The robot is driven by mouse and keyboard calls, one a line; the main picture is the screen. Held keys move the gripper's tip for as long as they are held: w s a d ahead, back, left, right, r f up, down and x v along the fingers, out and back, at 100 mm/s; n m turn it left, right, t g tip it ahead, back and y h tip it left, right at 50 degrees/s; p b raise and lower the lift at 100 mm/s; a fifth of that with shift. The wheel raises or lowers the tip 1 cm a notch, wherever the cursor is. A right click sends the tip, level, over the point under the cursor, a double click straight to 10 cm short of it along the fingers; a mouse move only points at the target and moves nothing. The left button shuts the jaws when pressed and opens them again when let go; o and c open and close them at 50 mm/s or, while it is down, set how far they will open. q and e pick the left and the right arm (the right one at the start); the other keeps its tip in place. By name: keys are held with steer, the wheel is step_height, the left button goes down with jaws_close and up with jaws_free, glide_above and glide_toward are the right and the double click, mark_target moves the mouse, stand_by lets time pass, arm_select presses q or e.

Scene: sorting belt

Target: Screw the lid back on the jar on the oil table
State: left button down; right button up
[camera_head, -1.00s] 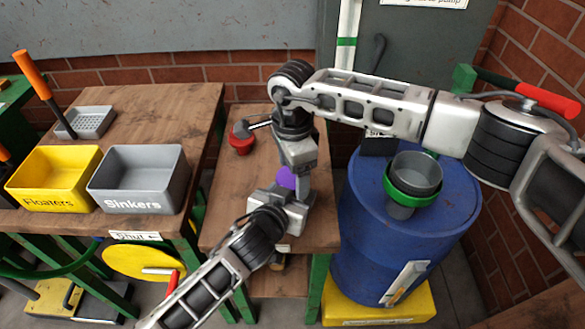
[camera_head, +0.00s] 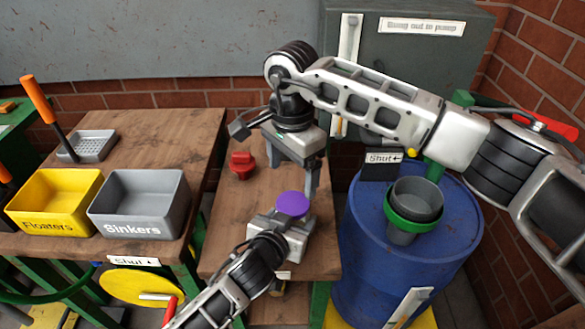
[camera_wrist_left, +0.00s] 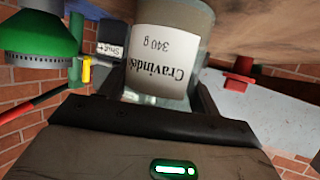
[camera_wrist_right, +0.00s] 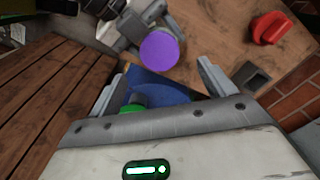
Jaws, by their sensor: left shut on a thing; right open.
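The jar (camera_wrist_left: 172,50) is clear with a white label and shows upside down in the left wrist view. My left gripper (camera_head: 279,226) is shut around it at the front of the wooden oil table (camera_head: 225,222). The purple lid (camera_head: 293,204) sits flat on top of the jar; how tightly it is seated cannot be told. The lid also shows in the right wrist view (camera_wrist_right: 160,49). My right gripper (camera_head: 294,174) is open and empty, pointing down, behind and above the lid and apart from it.
A red object (camera_head: 242,163) sits on the table behind the jar, left of my right gripper. A blue drum (camera_head: 375,235) with a grey cup (camera_head: 416,198) in a green ring stands to the right. Yellow (camera_head: 55,200) and grey (camera_head: 140,205) bins stand on the left table.

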mark_target(292, 202)
steer(key=shift+r+n, duration=0.4)
steer(key=shift+n, duration=0.1)
step_height(292, 202, down, 8)
steer(key=shift+f, duration=0.1)
stand_by(0.4)
steer(key=c, duration=1.1)
